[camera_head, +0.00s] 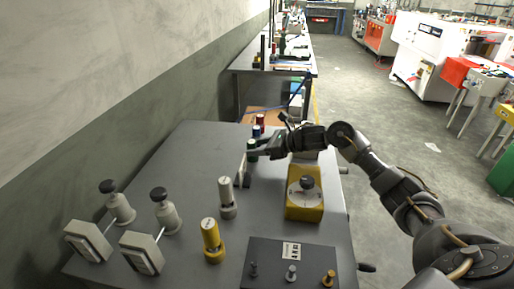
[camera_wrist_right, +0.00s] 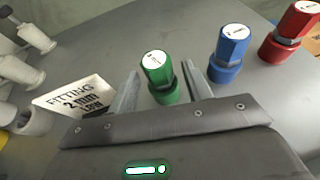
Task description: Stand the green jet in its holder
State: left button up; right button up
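The green jet (camera_head: 252,146) stands upright on the grey table, towards its far end. In the right wrist view the green jet (camera_wrist_right: 158,78) has a white marked top. My right gripper (camera_head: 256,152) reaches it from the right. Its two fingers (camera_wrist_right: 162,92) are on either side of the jet, with small gaps showing, so it looks open. A dark plate (camera_head: 262,258) with a label and several small upright fittings lies at the near edge; I cannot tell whether this is the holder. My left gripper is not in view.
A blue jet (camera_wrist_right: 228,55) and a red jet (camera_wrist_right: 290,32) stand just beyond. A card reading "FITTING 2 mm" (camera_wrist_right: 75,97) stands close to the gripper. A yellow box with a knob (camera_head: 304,204), a grey cylinder (camera_head: 227,198) and a yellow cylinder (camera_head: 212,242) stand nearer.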

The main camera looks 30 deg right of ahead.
jog(key=shift+r+p, duration=0.25)
jog(key=shift+p, duration=0.05)
jog(key=shift+s+d, duration=0.25)
jog(key=shift+d, duration=0.1)
jog(key=b+v, duration=0.1)
jog(key=v, duration=0.7)
jog(key=shift+s+d+r, duration=0.15)
jog(key=shift+s, duration=0.15)
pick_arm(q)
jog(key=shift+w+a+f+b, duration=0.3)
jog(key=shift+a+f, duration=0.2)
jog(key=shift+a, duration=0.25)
pick_arm(e)
jog(key=shift+v, duration=1.25)
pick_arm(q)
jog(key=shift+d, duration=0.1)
pick_arm(e)
jog(key=shift+r, duration=0.15)
